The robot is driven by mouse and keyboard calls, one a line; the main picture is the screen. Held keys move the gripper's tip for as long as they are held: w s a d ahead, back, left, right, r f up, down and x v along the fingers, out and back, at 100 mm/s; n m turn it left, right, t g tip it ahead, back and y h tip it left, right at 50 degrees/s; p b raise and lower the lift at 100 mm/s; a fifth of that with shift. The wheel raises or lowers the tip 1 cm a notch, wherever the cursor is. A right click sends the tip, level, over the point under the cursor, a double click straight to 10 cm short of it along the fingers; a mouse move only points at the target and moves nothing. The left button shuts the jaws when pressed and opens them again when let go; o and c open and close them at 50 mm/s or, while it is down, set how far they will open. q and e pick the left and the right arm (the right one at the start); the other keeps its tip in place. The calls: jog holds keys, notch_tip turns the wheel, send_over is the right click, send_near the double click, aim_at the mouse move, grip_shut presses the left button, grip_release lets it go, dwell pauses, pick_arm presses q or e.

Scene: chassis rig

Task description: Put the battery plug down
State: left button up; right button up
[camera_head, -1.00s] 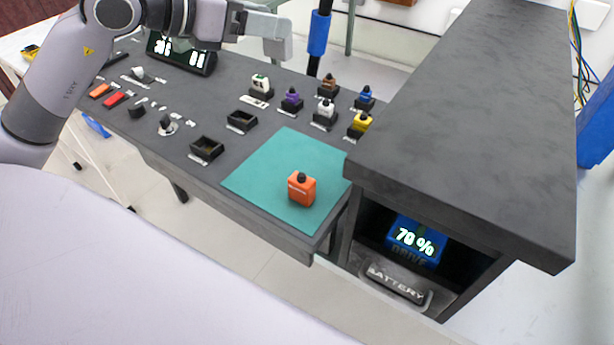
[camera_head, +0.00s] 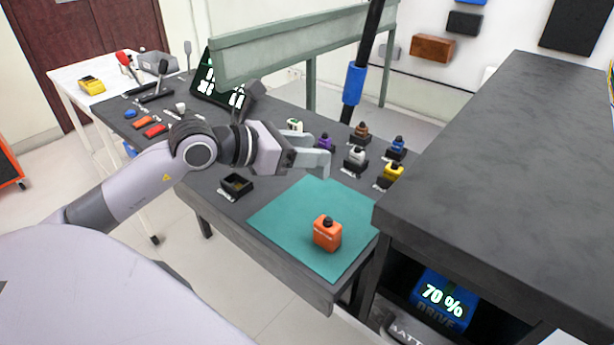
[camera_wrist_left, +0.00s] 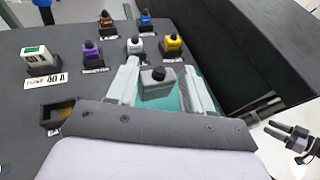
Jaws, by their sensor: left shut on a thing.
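My left gripper (camera_head: 318,158) is above the far part of the teal mat (camera_head: 285,245). In the left wrist view my left gripper (camera_wrist_left: 160,88) is shut on a grey block with a black knob (camera_wrist_left: 157,88), which I take as the battery plug. It is upright between the fingers, with part of the mat showing around it. In the head view the fingers hide it. An orange block with a black knob (camera_head: 327,234) stands on the mat, apart from the gripper.
A dark empty holder (camera_head: 236,187) sits left of the mat. Purple (camera_head: 326,142), white (camera_head: 355,157) and yellow (camera_head: 392,174) plugs stand behind it. A tall dark cabinet (camera_head: 500,180) with a blue 70 % unit (camera_head: 443,297) borders the right. A dark two-pronged thing (camera_wrist_left: 290,137) shows lower right.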

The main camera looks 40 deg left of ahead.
pick_arm(q)
jog(key=shift+f, duration=2.85)
jog(key=shift+f+b, duration=0.15)
jog(key=shift+b, duration=0.2)
jog(key=o, duration=1)
jog(key=shift+o, duration=0.2)
